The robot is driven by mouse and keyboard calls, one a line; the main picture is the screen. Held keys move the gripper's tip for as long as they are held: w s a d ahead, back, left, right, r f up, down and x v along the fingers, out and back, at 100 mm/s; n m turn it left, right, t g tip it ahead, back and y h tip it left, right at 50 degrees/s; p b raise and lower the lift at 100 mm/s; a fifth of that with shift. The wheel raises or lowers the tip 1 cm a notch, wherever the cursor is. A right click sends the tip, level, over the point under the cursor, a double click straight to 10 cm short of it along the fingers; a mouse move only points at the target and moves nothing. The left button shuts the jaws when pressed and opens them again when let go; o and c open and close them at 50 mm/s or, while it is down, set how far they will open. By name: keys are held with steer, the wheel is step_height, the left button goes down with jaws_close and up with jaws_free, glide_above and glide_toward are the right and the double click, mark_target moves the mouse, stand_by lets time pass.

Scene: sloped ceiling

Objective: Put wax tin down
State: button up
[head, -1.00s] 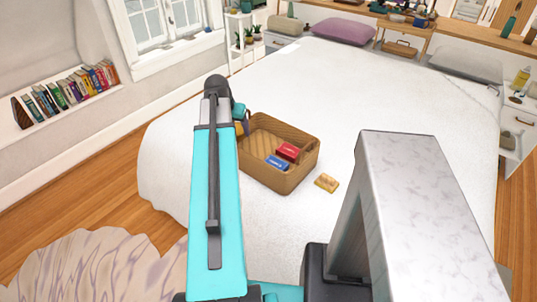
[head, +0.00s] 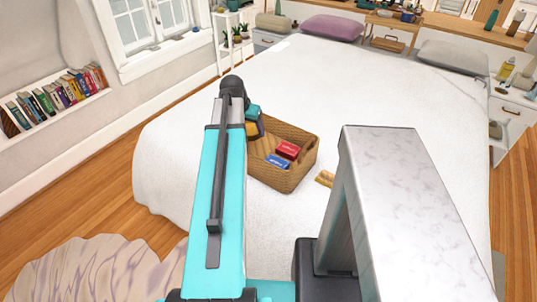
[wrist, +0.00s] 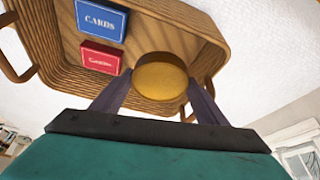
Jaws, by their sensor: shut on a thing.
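The wax tin (wrist: 160,78) is a round tin with a yellow-gold top in the wrist view. My gripper (wrist: 155,92) is shut on it, one finger on each side. Behind the tin in that view is the inside of a woven wicker basket (head: 301,170), which stands on the bed in the head view. There my gripper (head: 255,124) is at the basket's left back edge, above it or just inside; I cannot tell its height. The tin's underside is hidden.
A blue cards box (wrist: 101,18) and a red box (wrist: 99,57) lie in the basket. The bed around is mostly clear.

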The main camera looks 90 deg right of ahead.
steer(key=shift+w, duration=0.15)
steer(key=shift+w+a+f, duration=0.1)
steer(key=shift+f, duration=0.7)
steer(key=p, duration=0.1)
glide_above(252, 152)
steer(key=a, duration=0.2)
steer(key=shift+w+d+f, duration=0.1)
steer(key=shift+w+f, duration=0.1)
steer(key=shift+f, duration=1)
steer(key=shift+w+f, duration=0.15)
steer(key=shift+f, duration=1)
steer(key=shift+f, duration=0.1)
steer(key=shift+f+p, duration=0.3)
steer(key=shift+f, duration=1.45)
steer(key=shift+f, duration=0.15)
steer(key=o, duration=1.3)
